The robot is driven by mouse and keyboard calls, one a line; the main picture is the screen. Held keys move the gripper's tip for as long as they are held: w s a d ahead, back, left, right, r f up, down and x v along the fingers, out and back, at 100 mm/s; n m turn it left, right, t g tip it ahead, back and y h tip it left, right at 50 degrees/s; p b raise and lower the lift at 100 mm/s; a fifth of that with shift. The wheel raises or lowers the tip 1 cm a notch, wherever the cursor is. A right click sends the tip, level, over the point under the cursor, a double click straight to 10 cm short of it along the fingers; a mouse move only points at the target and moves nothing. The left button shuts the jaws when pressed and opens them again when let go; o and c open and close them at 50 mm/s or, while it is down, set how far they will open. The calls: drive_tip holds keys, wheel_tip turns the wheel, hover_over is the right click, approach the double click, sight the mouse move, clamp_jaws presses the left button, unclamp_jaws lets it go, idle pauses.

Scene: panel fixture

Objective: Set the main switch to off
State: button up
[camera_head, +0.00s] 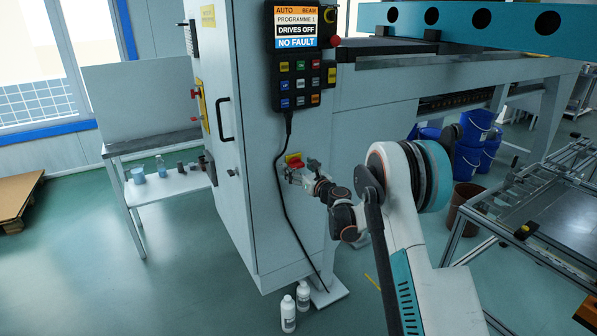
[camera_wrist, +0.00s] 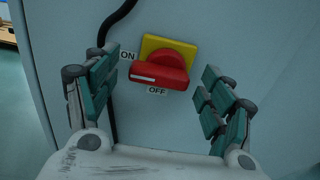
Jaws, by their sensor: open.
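The main switch (camera_wrist: 160,68) is a red rotary handle on a yellow plate (camera_wrist: 183,47), fixed to the grey cabinet side. Its handle lies roughly level, with a white mark at the left end by the ON label (camera_wrist: 127,56). The OFF label (camera_wrist: 157,91) is below the handle. In the head view the switch (camera_head: 294,160) is small and partly hidden by my gripper (camera_head: 299,174). In the wrist view my gripper (camera_wrist: 160,88) is open, with one finger left and one right of the switch. Neither finger visibly grips it.
A black cable (camera_head: 277,190) hangs from the pendant panel (camera_head: 299,58) beside the switch, left of my gripper. The pendant screen reads DRIVES OFF and NO FAULT. White bottles (camera_head: 288,312) stand on the floor below. A teal beam (camera_head: 470,25) spans the upper right.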

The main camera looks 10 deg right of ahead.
drive_tip(key=shift+w+a, duration=0.1)
drive_tip(key=shift+w, duration=0.15)
drive_tip(key=c, duration=1.1)
drive_tip(key=shift+o, duration=0.2)
